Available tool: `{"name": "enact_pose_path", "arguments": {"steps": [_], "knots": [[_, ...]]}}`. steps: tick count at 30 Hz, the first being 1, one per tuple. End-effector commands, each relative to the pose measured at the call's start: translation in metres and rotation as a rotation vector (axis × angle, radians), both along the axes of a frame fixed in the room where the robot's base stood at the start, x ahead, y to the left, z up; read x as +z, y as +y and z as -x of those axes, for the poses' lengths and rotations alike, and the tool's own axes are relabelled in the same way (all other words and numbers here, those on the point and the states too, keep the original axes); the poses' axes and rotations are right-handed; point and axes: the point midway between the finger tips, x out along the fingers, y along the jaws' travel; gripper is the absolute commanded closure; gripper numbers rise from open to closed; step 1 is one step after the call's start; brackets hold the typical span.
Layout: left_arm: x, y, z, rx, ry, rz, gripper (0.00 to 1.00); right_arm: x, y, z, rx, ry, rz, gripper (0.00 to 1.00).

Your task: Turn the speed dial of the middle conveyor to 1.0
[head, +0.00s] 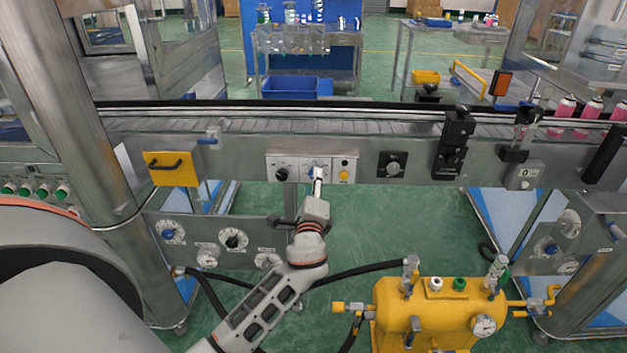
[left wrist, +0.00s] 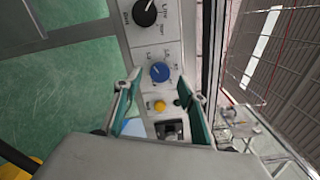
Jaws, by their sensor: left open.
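The middle conveyor's control panel (head: 270,160) is on the conveyor's front side, with a black knob (head: 281,174) at left and a yellow button (head: 344,175) at right. The blue speed dial (left wrist: 160,72) shows in the left wrist view, between the black knob (left wrist: 144,12) and the yellow button (left wrist: 159,106). Its exact setting is too small to read. My left gripper (head: 318,178) is at the panel's middle and hides most of the dial in the head view. Its green-padded fingers (left wrist: 158,92) are open, with the dial just ahead between their line; contact cannot be told. My right gripper is not in view.
A yellow handle box (head: 172,168) is left of the panel, and another black knob plate (head: 392,164) is to its right. A lower dial panel (head: 220,240) and a yellow tank (head: 440,310) stand below. Pink cans (head: 563,112) are on the belt at right.

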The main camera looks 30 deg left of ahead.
Motion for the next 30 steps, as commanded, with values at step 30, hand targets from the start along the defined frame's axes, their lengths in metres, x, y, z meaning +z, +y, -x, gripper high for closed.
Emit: {"name": "enact_pose_path", "arguments": {"steps": [30], "knots": [[0.000,-0.049,0.079,0.000,-0.001,0.001,0.59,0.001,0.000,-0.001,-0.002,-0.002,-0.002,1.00]]}}
